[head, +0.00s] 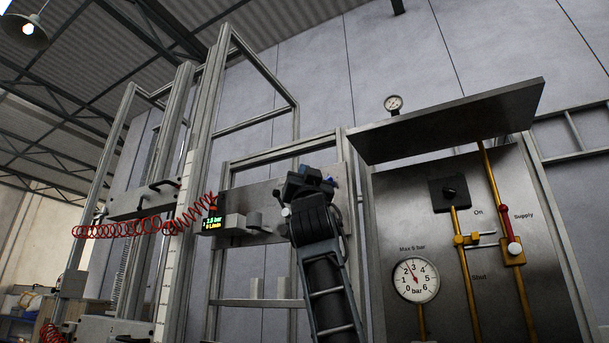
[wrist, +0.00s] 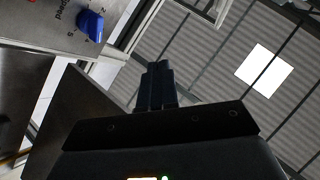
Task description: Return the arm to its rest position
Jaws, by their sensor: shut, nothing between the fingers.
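My arm rises from the bottom centre of the head view, in front of the steel panel on the frame. Its upper end, dark and blocky, is beside that panel, and the fingertips cannot be made out there. In the wrist view my gripper (wrist: 157,82) points up the picture with its two dark fingers together and nothing between them. A blue knob (wrist: 90,25) on a metal panel is to the upper left of the fingers, apart from them. A bit of blue also shows beside my arm's end in the head view (head: 331,181).
A steel board with a pressure gauge (head: 415,279), yellow pipes and a red-handled supply valve (head: 514,247) stands at right under a sloping metal hood (head: 450,122). A red coiled hose (head: 125,231) hangs at left by a green display (head: 213,223). The wrist view shows roof on the right.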

